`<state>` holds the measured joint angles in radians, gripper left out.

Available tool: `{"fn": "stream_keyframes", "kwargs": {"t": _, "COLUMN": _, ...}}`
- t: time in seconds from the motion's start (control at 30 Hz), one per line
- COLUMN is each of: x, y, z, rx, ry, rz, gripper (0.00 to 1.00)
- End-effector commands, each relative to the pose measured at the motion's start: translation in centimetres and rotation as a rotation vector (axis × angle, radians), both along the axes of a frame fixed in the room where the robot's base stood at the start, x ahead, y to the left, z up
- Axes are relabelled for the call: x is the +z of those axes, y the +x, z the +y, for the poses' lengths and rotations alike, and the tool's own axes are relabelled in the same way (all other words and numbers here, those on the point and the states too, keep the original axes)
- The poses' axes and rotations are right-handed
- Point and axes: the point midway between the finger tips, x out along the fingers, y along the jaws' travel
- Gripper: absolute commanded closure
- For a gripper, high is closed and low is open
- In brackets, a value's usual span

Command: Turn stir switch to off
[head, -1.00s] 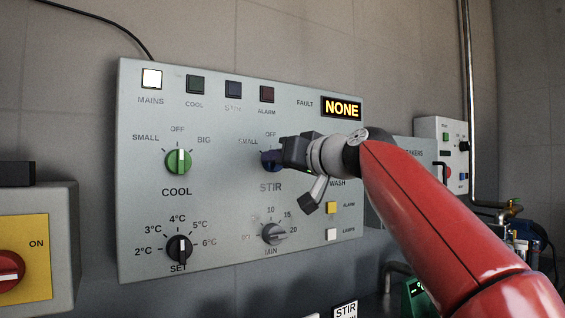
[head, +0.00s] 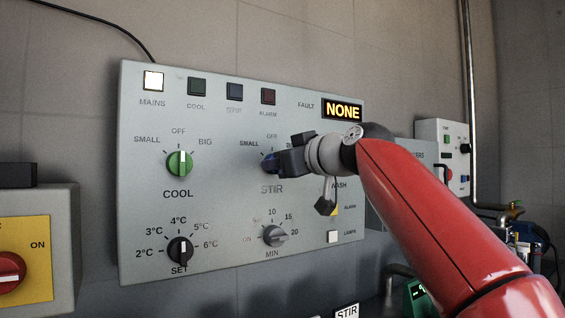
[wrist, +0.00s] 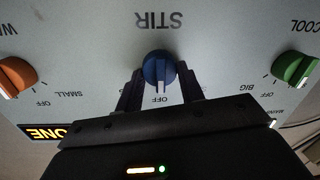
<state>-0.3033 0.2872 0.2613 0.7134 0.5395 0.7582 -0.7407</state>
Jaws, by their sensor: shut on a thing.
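The blue stir switch (wrist: 158,68) is a round knob on the grey control panel, above the STIR label in the head view. Its white pointer lines up with the OFF mark in the wrist view, which is upside down. The switch (head: 268,163) is partly hidden by my gripper in the head view. My gripper (wrist: 160,78) is shut on the knob, one dark finger on each side. In the head view my gripper (head: 284,163) reaches in from the right.
The green COOL knob (head: 180,163) is to the left, with its pointer up at OFF. The SET dial (head: 180,250) and MIN dial (head: 275,236) are below. The MAINS lamp (head: 153,81) is lit. The fault display (head: 342,111) reads NONE. An orange knob (wrist: 17,76) shows in the wrist view.

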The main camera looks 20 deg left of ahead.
Motion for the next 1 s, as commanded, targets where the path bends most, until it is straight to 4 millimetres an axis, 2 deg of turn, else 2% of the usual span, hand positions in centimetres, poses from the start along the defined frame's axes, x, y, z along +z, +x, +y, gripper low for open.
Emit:
{"fn": "stream_keyframes", "kwargs": {"t": 0.27, "x": -0.1, "y": 0.0, "z": 0.0, "rx": 0.001, "ry": -0.002, "rz": 0.001, "gripper": 0.85}}
{"fn": "stream_keyframes", "kwargs": {"t": 0.3, "x": -0.1, "y": 0.0, "z": 0.0, "rx": 0.001, "ry": -0.002, "rz": 0.001, "gripper": 0.58}}
{"fn": "stream_keyframes", "kwargs": {"t": 0.43, "x": -0.1, "y": 0.0, "z": 0.0, "rx": 0.001, "ry": 0.0, "rz": 0.002, "gripper": 0.41}}
{"fn": "stream_keyframes", "kwargs": {"t": 0.77, "x": 0.0, "y": -0.2, "z": -0.2, "rx": 0.0, "ry": 0.001, "rz": 0.001, "gripper": 0.4}}
{"fn": "stream_keyframes", "kwargs": {"t": 1.0, "x": 0.0, "y": -2.3, "z": -3.1, "rx": -0.003, "ry": 0.001, "rz": -0.001, "gripper": 0.4}}
